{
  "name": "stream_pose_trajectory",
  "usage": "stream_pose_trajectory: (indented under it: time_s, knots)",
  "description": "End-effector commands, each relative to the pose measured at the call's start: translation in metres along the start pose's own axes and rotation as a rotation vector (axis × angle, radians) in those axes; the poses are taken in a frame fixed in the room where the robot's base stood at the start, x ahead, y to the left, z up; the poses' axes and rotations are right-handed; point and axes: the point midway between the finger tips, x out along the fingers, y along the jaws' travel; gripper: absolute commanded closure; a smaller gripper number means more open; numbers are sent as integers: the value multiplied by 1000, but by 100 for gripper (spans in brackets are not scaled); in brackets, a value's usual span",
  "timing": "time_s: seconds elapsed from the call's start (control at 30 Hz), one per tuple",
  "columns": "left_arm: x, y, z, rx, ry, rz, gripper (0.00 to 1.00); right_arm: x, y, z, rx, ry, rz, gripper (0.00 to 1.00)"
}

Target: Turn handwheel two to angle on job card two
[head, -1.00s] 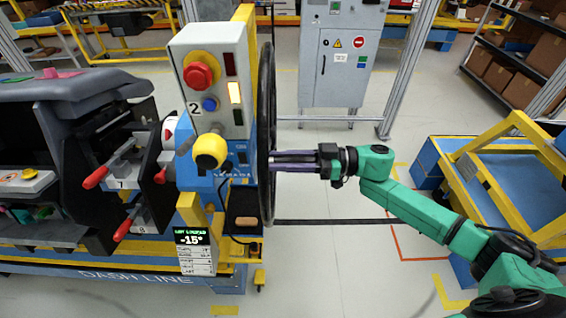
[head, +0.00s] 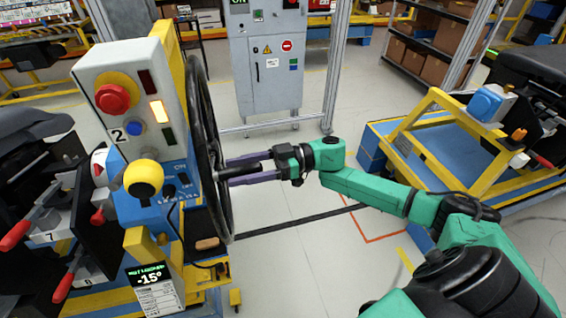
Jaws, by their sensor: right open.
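Handwheel two (head: 210,112) is a large black wheel, seen nearly edge-on at the right side of the station box marked 2 (head: 125,95). My right gripper (head: 228,172) has purple fingers pointing left at the wheel, at about mid-height. The jaws are open, and a dark bar lies between or beside the fingers; I cannot tell whether they touch it or the rim. The job card (head: 158,296) hangs at the lower front under a small display (head: 147,276) that reads -15°. The card's print is too small to read. My left gripper is not in view.
The box carries a red button (head: 113,98), a blue button (head: 134,129) and a lit yellow lamp (head: 158,111). A grey cabinet (head: 268,65) stands behind. A yellow-framed blue cart (head: 440,150) is at right. Open floor lies between.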

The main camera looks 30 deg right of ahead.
Motion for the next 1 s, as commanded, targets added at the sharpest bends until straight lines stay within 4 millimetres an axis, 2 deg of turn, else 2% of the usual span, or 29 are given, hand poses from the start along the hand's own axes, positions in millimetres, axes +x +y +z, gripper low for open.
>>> stream_pose_trajectory:
  time_s: [0.03,0.3,0.5,0.63,1.0]
  knots:
    - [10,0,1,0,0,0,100,-12,1,7,2,-5,4,36]
    - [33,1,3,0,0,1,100,-77,1,7,4,-6,3,36]
    - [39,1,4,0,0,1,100,-111,1,3,2,-2,2,36]
    - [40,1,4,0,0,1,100,-117,1,1,1,-1,1,36]
    - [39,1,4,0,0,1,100,-117,1,0,0,0,1,36]
